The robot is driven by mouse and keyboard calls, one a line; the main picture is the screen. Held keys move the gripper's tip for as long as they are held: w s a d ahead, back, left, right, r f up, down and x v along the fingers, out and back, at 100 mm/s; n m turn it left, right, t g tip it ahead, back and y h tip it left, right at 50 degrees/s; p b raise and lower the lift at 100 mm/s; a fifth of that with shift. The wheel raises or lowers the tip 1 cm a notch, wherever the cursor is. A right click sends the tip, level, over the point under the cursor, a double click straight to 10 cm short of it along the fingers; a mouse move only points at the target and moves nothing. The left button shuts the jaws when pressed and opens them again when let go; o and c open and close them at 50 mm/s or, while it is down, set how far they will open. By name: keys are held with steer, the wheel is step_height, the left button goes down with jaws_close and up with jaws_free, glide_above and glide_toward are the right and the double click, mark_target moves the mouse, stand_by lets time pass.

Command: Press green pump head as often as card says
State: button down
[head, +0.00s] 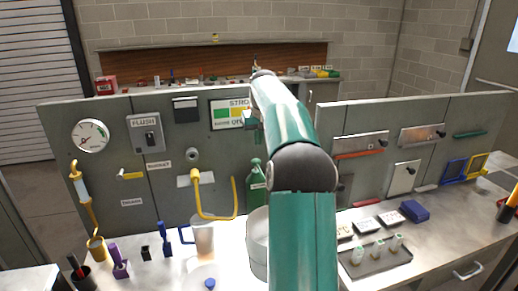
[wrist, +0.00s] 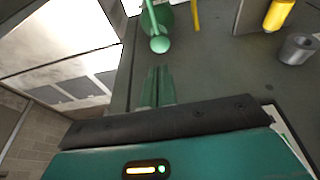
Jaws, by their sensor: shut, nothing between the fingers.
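A green pump bottle (head: 257,182) stands on the counter against the grey panel, left of my arm in the head view. Its green pump head (wrist: 160,45) shows as a small round disc in the wrist view, just beyond my fingertips. My gripper (wrist: 157,70) is shut and empty, with a visible gap between its tips and the pump head. In the head view my gripper (head: 251,119) is above the bottle, mostly behind my arm. A card (head: 232,113) with green and yellow blocks hangs on the panel. It reads "STRO…"; my arm hides its right part, and the lower line is too small to read surely.
A yellow curved pipe (head: 235,200) stands close left of the bottle. A grey tray (head: 376,258) with small pieces lies to the right. The panel stands close behind.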

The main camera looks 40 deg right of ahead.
steer(key=v, duration=0.5)
steer(key=shift+r, duration=0.3)
stand_by(0.6)
steer(key=s+a+r+n+t, duration=0.1)
steer(key=s+a+n, duration=0.15)
steer(key=a, duration=1.15)
steer(key=s+a+r+n, duration=0.1)
steer(key=s+a+r, duration=0.15)
steer(key=a, duration=1.05)
steer(key=s+a+f+n, duration=0.1)
steer(key=s+a+f, duration=0.6)
steer(key=s, duration=0.3)
steer(key=s+a+f+n+t+y, duration=0.1)
steer(key=s+a+f, duration=0.6)
steer(key=s+a, duration=0.2)
steer(key=shift+s+a+t+y, duration=0.3)
steer(key=shift+s+a, duration=0.05)
steer(key=shift+s, duration=0.55)
